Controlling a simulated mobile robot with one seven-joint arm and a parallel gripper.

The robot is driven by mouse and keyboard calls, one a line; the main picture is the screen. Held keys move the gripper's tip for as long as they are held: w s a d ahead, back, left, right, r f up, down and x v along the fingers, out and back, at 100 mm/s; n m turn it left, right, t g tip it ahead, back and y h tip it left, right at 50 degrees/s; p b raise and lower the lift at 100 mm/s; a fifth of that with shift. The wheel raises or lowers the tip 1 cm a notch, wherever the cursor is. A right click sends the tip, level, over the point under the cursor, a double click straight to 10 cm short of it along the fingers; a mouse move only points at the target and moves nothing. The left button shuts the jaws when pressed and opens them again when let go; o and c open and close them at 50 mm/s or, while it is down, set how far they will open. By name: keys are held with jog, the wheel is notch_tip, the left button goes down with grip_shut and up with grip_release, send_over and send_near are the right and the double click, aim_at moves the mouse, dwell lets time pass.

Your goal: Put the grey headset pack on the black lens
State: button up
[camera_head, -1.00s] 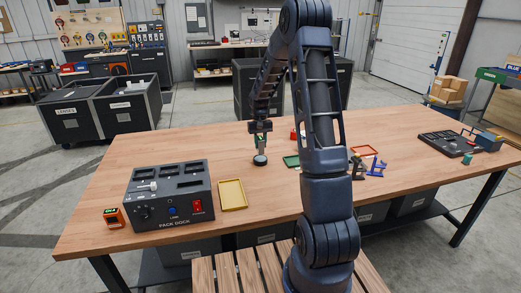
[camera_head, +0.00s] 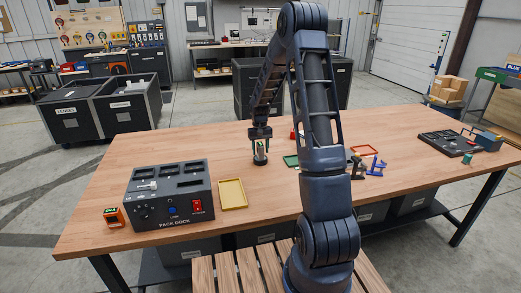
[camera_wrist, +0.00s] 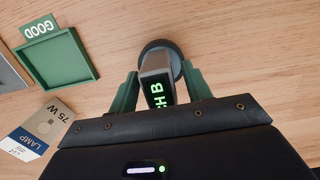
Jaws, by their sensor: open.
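The grey headset pack (camera_wrist: 156,75) shows in the wrist view with green lit letters on its face. It stands over the round black lens (camera_wrist: 174,47), whose dark rim shows behind its far end. In the head view the lens (camera_head: 260,161) lies on the table beneath the pack (camera_head: 260,150). The pack appears to rest on the lens, though the contact is hidden. My gripper (camera_wrist: 159,76) is open, with a green finger on each side of the pack. In the head view my gripper (camera_head: 260,153) is low over the lens.
A green tray (camera_wrist: 62,60) marked GOOD and a lamp box (camera_wrist: 40,128) lie left in the wrist view. The pack dock (camera_head: 170,195), a yellow tray (camera_head: 232,194) and an orange device (camera_head: 113,217) stand left on the table. A red tray (camera_head: 366,152) lies right.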

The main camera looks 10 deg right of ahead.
jog(key=shift+r, duration=0.1)
jog(key=r, duration=0.3)
jog(key=w+r, duration=0.1)
jog(key=r, duration=0.6)
jog(key=shift+w+r, duration=0.15)
jog(key=shift+r, duration=0.05)
jog(key=s+r+t, duration=0.3)
jog(key=s+r, duration=1.4)
jog(key=s, duration=0.2)
jog(key=s+d+t, duration=0.1)
jog(key=s+t, duration=0.2)
jog(key=s, duration=1.8)
jog(key=shift+r, duration=0.25)
